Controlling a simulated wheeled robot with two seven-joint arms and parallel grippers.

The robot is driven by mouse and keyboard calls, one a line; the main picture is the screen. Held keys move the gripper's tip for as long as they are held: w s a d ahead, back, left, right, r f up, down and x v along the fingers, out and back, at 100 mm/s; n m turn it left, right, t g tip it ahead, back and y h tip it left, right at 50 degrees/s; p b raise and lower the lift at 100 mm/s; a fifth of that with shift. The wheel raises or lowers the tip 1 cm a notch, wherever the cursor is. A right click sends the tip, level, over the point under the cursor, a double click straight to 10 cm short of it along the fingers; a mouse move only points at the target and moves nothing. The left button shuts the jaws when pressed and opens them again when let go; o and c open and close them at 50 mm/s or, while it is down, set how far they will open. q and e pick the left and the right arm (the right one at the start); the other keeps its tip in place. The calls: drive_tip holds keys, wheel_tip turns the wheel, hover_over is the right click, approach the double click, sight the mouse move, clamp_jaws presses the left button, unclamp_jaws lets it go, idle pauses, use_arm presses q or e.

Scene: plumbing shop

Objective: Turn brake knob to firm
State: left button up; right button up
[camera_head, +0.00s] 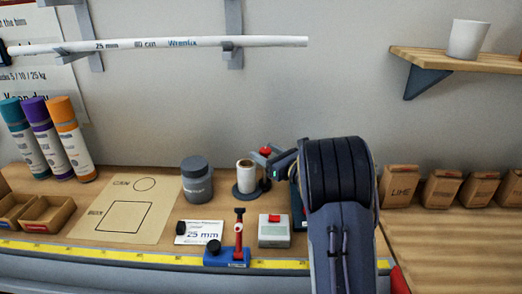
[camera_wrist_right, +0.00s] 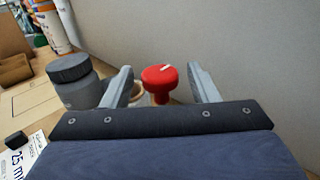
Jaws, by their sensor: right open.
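The brake knob (camera_wrist_right: 159,76) is red and round with a white pointer line on top, on a red stem. In the right wrist view it stands between the two grey fingers of my right gripper (camera_wrist_right: 160,84), with a gap on each side. In the head view the red knob (camera_head: 265,151) shows next to my right gripper (camera_head: 278,160), beside a white roll (camera_head: 246,174) on a dark round base. The right gripper is open. My dark right arm hides part of the bench there. No marking for firm is readable. My left gripper is not in view.
A grey lidded jar (camera_head: 196,182) stands left of the roll, also close to the left finger in the wrist view (camera_wrist_right: 78,82). A red-and-blue tool (camera_head: 238,240) and a grey box with a red button (camera_head: 274,232) stand near the front edge. Small cartons (camera_head: 402,186) line the right.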

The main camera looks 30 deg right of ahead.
drive_tip(key=shift+x, duration=1.2)
drive_tip(key=c, duration=1)
